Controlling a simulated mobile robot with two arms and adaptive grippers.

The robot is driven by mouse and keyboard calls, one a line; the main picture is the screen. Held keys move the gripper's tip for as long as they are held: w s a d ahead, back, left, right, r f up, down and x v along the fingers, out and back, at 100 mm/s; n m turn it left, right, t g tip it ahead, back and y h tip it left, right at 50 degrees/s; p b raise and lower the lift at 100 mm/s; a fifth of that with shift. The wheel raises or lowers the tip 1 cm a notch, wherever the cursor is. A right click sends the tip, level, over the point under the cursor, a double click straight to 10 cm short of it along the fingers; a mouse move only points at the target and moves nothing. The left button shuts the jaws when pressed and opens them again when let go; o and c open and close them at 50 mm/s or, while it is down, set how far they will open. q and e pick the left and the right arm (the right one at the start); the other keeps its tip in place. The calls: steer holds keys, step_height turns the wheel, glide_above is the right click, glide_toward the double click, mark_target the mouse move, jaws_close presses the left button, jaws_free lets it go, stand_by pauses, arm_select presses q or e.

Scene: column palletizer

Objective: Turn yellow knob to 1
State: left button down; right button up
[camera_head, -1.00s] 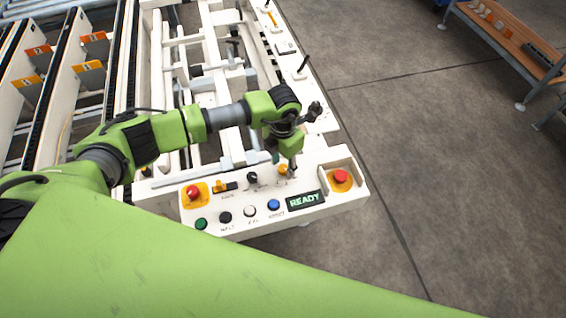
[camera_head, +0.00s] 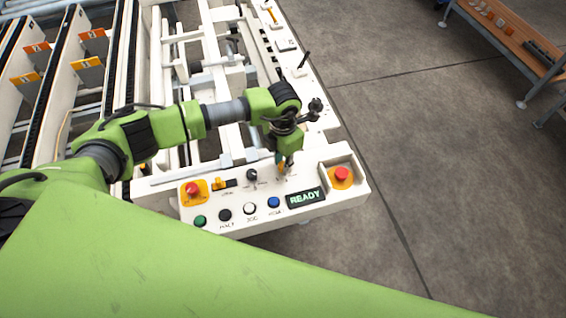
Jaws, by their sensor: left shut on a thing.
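The yellow knob (camera_head: 281,167) is on the white control panel (camera_head: 320,211), in its upper row, to the right of a black knob (camera_head: 252,174). Only a little of it shows; my left gripper covers the rest. My left gripper (camera_head: 283,164) points down at the panel from above and is shut on the yellow knob. The mark the knob points at is hidden, and the small labels around it are too small to read. My right gripper is not in view.
Red buttons sit at the panel's left (camera_head: 192,188) and right (camera_head: 341,174). Green, black, white and blue buttons line the front edge, beside a display (camera_head: 305,197) reading READY. White machine rails lie behind. Open floor (camera_head: 440,180) and a bench (camera_head: 510,30) are to the right.

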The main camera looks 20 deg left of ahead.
arm_select(q)
steer(key=m+b, duration=0.4)
steer(key=b, duration=0.1)
steer(key=shift+f+m, duration=0.25)
steer(key=shift+m, duration=0.15)
steer(key=shift+r+m+b, duration=0.2)
steer(key=shift+m+b, duration=1.4)
steer(key=shift+b, duration=0.1)
steer(key=c, duration=1.8)
jaws_free()
steer(key=shift+r, duration=0.15)
step_height(320, 180, up, 12)
steer(key=shift+f, duration=0.1)
